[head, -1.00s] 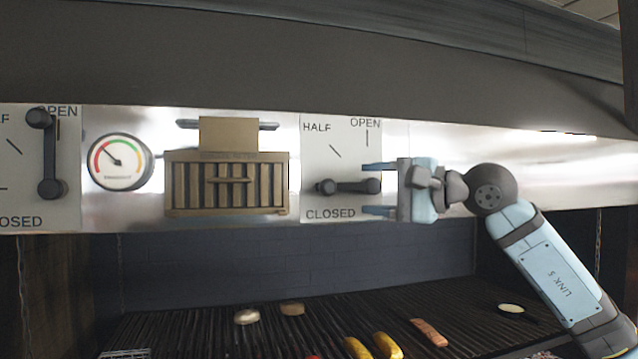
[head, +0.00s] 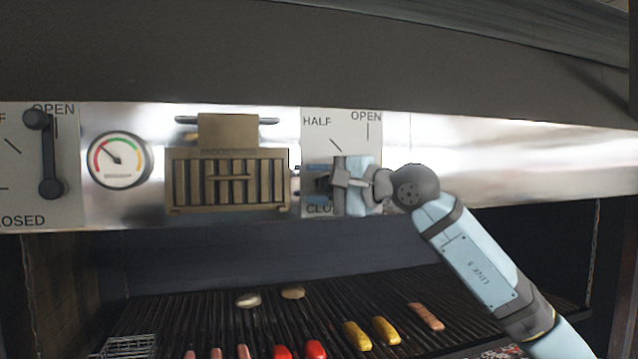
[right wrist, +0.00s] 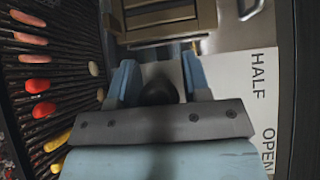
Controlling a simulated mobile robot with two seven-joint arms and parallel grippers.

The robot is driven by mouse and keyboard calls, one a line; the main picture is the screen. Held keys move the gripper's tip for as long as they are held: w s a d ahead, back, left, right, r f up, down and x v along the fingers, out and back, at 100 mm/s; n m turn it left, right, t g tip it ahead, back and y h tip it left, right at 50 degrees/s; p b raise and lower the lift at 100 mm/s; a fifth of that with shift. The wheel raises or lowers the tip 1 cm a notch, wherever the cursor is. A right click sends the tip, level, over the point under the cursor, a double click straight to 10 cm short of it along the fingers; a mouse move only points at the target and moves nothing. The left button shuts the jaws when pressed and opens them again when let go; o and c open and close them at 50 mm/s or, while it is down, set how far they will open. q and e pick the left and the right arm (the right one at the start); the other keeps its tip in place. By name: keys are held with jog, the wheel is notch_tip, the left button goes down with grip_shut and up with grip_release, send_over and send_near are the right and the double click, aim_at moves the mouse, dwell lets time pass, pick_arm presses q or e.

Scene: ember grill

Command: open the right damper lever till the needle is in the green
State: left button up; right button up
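The right damper lever (head: 322,184) lies about level toward the CLOSED side of its white plate (head: 315,142); most of it is hidden behind my right gripper (head: 308,181). In the right wrist view, its dark round knob (right wrist: 158,92) sits between the two blue fingers of my right gripper (right wrist: 158,80), which are apart, one on each side. Contact cannot be told. My left gripper is not in view.
The left damper lever (head: 47,155) stands upright at OPEN. A brass vent box (head: 228,181) is just left of the right plate, close to my fingertips. Below are the grill grate (head: 240,325) with sausages, red and yellow food, and a wire basket (head: 130,346).

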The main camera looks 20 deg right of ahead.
grip_shut()
jog(key=r+m+b, duration=0.1)
jog(key=b, duration=0.1)
jog(key=r+m+t+y+b, duration=0.1)
jog(key=b, duration=0.1)
jog(key=r+m+t+b, duration=0.1)
jog(key=b, duration=0.1)
jog(key=shift+d+r+b, duration=0.1)
jog(key=shift+d+b, duration=0.2)
jog(key=shift+b, duration=0.1)
jog(key=shift+d+r+m+t+y+b, duration=0.2)
jog(key=shift+r+m+t+y+b, duration=0.1)
jog(key=shift+r+m+t+b, duration=0.3)
jog(key=shift+r, duration=0.3)
jog(key=shift+o, duration=1.8)
grip_release()
jog(key=shift+d, duration=0.1)
